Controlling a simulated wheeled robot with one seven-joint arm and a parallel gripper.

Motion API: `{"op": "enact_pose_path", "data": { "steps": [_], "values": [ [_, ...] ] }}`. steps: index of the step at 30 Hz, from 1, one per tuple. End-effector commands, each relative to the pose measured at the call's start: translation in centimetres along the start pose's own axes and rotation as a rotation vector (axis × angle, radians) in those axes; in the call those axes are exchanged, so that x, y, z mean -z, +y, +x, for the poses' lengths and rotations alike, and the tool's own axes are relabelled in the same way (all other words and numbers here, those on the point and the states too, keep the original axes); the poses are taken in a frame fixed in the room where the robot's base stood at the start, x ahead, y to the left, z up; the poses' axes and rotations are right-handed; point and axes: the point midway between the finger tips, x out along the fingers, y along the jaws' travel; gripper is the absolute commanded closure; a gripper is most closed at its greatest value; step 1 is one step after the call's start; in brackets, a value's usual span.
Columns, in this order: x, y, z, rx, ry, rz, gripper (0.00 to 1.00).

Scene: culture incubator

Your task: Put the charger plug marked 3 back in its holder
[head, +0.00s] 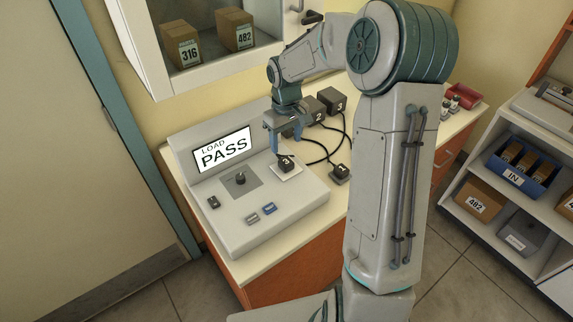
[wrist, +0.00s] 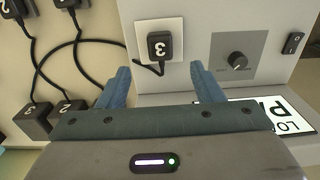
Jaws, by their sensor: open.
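The black plug marked 3 (head: 286,162) sits on the white square pad (head: 275,174) of the grey tester. In the wrist view the plug (wrist: 160,46) lies just beyond the fingertips, its cable running left. My gripper (head: 284,140) is open and empty above the tester, fingers apart, the plug not between them. Dark charger blocks marked 2 (head: 315,109) and 3 (head: 336,101) stand at the back of the counter, with cables. I cannot make out an empty holder marked 3; my arm hides part of the counter.
The tester screen (head: 222,149) reads LOAD PASS. A wall cabinet (head: 200,75) with boxes hangs above. A red tray (head: 462,94) is at the far counter end. Shelves (head: 520,190) stand right. Cables loop across the counter.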

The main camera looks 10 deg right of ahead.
Motion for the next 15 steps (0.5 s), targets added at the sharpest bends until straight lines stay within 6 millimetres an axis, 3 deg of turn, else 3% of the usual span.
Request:
{"op": "enact_pose_path", "data": {
  "steps": [15],
  "values": [
    [0.0,-0.1,7.0,0.000,-0.001,-0.001,0.40]
  ]
}}
